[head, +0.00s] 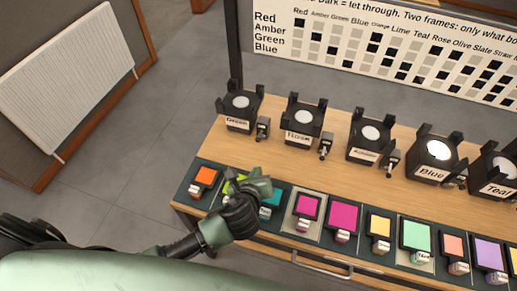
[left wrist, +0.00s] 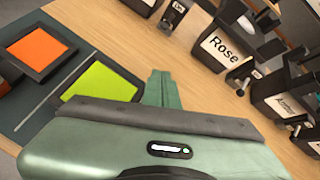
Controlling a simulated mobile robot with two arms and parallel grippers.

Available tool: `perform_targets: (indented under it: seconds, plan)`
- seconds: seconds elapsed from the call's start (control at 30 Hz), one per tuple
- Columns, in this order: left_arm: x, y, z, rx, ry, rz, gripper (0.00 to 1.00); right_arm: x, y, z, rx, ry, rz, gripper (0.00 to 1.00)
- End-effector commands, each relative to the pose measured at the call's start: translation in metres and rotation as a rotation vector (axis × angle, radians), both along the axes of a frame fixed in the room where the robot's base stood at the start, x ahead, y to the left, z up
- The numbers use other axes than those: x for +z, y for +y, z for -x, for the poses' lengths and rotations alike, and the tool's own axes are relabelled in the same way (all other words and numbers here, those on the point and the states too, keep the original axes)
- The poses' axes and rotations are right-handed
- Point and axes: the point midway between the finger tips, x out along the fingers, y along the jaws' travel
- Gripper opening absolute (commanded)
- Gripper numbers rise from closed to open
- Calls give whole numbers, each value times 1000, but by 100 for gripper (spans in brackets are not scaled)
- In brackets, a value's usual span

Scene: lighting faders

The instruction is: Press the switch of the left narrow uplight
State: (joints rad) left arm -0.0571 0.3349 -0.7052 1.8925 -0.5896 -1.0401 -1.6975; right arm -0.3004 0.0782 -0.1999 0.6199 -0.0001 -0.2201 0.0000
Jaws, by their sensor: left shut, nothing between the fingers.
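A row of black uplights stands on the wooden table. The leftmost uplight (head: 240,105) has a label that seems to read Green, and a small switch box (head: 263,128) stands at its right. I cannot tell which uplights count as narrow. My left gripper (head: 258,183) is shut and empty, over the front row of colour frames, apart from the switches. My right gripper is not in view.
Colour frames line the front edge, including orange (head: 205,176) and lime (left wrist: 103,82). A chart board (head: 390,45) stands behind. Bare wood (head: 225,152) lies between frames and uplights.

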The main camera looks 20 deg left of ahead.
Motion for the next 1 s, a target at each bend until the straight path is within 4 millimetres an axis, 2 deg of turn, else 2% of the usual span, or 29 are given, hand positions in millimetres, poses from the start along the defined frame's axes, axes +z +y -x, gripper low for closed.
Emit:
perform_targets:
  seconds: [0.17, 0.27, 0.67, 0.77, 1.0]
  plan:
    - [-4, 1, -6, 1, 0, 2, 0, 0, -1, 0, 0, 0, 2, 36]
    - [-12, 2, -17, 3, 1, 1, 0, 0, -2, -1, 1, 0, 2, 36]
    - [-59, 8, -83, 2, 1, 2, 0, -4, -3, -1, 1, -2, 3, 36]
    - [-43, 16, -95, 2, -3, 3, 0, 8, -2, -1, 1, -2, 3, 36]
    - [-33, 25, -108, 1, 1, 3, 0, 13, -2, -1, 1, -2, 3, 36]
